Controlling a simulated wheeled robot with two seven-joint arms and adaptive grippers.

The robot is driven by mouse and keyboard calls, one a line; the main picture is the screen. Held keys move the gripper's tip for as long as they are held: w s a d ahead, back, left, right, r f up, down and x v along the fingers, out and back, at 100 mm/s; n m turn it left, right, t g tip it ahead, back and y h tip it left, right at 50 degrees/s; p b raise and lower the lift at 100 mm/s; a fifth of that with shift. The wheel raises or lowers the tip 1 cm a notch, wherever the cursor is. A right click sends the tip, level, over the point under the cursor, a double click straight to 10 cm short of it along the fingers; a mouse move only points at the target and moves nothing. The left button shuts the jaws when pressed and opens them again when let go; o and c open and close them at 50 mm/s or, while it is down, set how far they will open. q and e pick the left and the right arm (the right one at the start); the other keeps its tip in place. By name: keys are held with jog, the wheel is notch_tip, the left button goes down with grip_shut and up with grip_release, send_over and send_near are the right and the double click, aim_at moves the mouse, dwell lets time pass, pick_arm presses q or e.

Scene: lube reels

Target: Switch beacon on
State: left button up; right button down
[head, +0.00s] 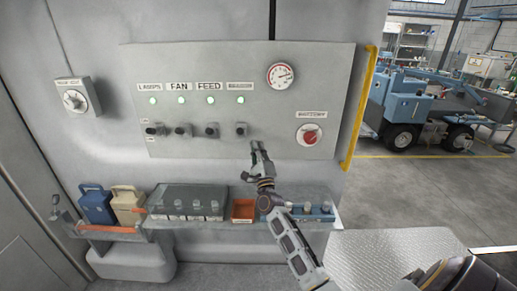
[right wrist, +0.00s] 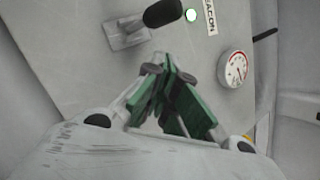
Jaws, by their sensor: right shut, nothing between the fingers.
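The beacon switch (head: 240,129) is a small dark-knobbed lever, rightmost in a row of switches on the grey panel. Its black knob (right wrist: 163,13) and metal base plate (right wrist: 126,33) show at the top of the right wrist view. The beacon light (head: 240,100) above it glows pale green, and it also shows in the right wrist view (right wrist: 191,15). The beacon label (head: 239,86) is above the light. My right gripper (head: 256,151) is shut and empty, just below and right of the switch, apart from the knob. Its green-padded fingertips (right wrist: 168,70) meet. My left gripper is out of view.
The panel also has lamps, fan and feed switches (head: 182,130) on the left, a gauge (head: 281,75) and a red battery knob (head: 309,136) on the right. Below, a shelf holds a clear-lidded case (head: 188,200), an orange bin (head: 243,209) and two jugs (head: 97,205).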

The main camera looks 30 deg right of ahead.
jog(key=s+a+r, duration=0.2)
jog(key=s+r, duration=0.1)
jog(key=s, duration=0.6)
jog(key=shift+s+a+b, duration=0.2)
jog(key=shift+a+b, duration=0.15)
jog(key=shift+a, duration=0.05)
dwell(0.4)
dwell(0.5)
